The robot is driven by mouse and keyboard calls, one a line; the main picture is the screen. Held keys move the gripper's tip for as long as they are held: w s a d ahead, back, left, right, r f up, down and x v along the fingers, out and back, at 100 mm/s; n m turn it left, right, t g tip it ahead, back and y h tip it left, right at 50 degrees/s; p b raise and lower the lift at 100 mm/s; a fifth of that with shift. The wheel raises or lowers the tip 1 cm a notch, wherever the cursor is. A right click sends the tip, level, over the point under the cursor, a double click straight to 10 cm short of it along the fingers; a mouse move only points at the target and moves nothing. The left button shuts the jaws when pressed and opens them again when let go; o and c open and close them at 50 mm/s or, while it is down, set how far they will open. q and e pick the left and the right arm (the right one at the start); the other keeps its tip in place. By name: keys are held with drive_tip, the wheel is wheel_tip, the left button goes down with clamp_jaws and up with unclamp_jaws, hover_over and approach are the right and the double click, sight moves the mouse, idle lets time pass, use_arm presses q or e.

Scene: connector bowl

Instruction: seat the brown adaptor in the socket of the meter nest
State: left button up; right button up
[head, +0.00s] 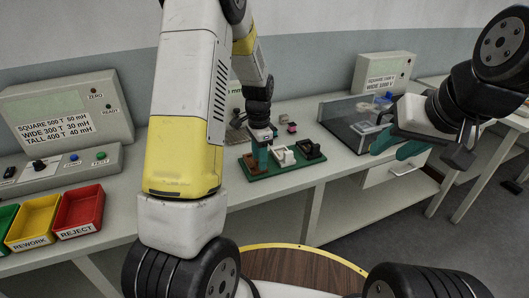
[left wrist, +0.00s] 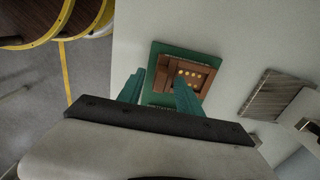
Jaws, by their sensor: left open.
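The brown adaptor (head: 249,161), a brown block, sits at the left end of a green tray (head: 277,173) on the bench. In the left wrist view the brown adaptor (left wrist: 200,72) shows several gold contacts on its top. My left gripper (head: 262,158) points down over it; its teal fingers are apart in the left wrist view (left wrist: 160,92), with nothing clearly between them. The exact gap to the adaptor cannot be told. A flat grey piece (head: 236,121) behind the tray may be the meter nest; its socket is not clear. My right gripper (head: 397,146) is open and empty at the right.
White (head: 284,155) and black (head: 310,149) blocks stand beside the adaptor on the tray. A clear-walled box (head: 350,130) is to the right. Yellow (head: 34,224) and red (head: 80,211) bins and a grey console are at the left. Bare bench lies left of the tray.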

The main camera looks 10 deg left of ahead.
use_arm(q)
clamp_jaws()
idle(1.4)
